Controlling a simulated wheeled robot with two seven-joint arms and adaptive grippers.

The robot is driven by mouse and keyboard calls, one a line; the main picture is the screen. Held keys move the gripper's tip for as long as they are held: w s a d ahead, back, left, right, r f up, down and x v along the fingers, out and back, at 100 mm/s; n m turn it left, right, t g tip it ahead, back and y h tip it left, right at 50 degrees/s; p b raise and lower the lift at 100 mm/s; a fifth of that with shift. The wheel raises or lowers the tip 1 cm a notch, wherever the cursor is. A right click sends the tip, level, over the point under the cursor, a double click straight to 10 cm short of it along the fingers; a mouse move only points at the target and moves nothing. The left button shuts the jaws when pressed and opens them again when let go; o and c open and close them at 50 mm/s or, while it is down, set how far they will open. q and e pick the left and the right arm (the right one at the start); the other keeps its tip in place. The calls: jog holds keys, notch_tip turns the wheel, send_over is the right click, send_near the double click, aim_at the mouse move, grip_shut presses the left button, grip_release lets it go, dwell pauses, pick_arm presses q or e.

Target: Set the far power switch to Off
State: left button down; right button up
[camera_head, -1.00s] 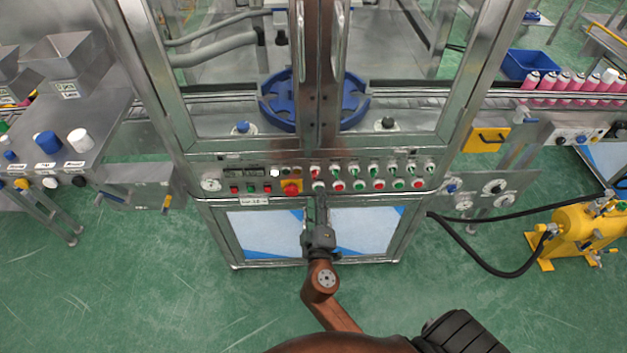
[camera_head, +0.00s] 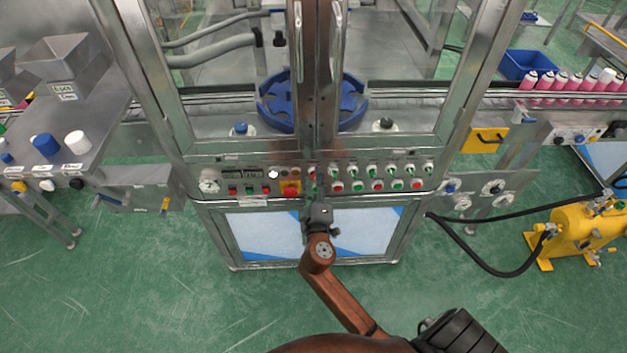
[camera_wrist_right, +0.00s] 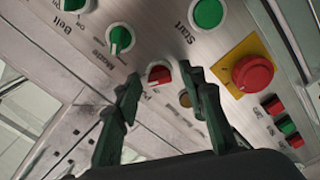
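The power switch (camera_wrist_right: 160,75) is a red rotary knob on the steel control panel (camera_head: 222,176). Its label is partly covered, with only a "P" readable in the right wrist view. My right gripper (camera_head: 313,184) reaches up to the panel in the head view, just below the left end of the knob row. In the right wrist view my right gripper (camera_wrist_right: 160,88) is open. Its two dark fingers stand apart, with the red knob showing between and beyond their tips. I cannot tell whether they touch it. My left gripper is not in view.
More knobs and buttons continue right along the panel. Glass doors (camera_head: 400,60) rise above it.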

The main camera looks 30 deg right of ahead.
grip_shut()
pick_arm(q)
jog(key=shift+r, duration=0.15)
pick_arm(e)
jog(key=shift+n+p, duration=0.7)
jog(key=shift+n, duration=0.1)
jog(key=n+p, duration=0.3)
jog(key=n, duration=0.1)
jog(key=shift+r, duration=0.1)
jog(key=n+p, duration=0.2)
jog(key=n, duration=0.2)
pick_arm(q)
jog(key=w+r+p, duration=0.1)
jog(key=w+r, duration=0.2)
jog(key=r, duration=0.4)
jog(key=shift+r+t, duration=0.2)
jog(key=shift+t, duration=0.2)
pick_arm(e)
jog(key=shift+n, duration=1.1)
pick_arm(q)
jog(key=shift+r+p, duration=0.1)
jog(key=shift+p, duration=0.2)
pick_arm(e)
jog(key=shift+f, duration=0.25)
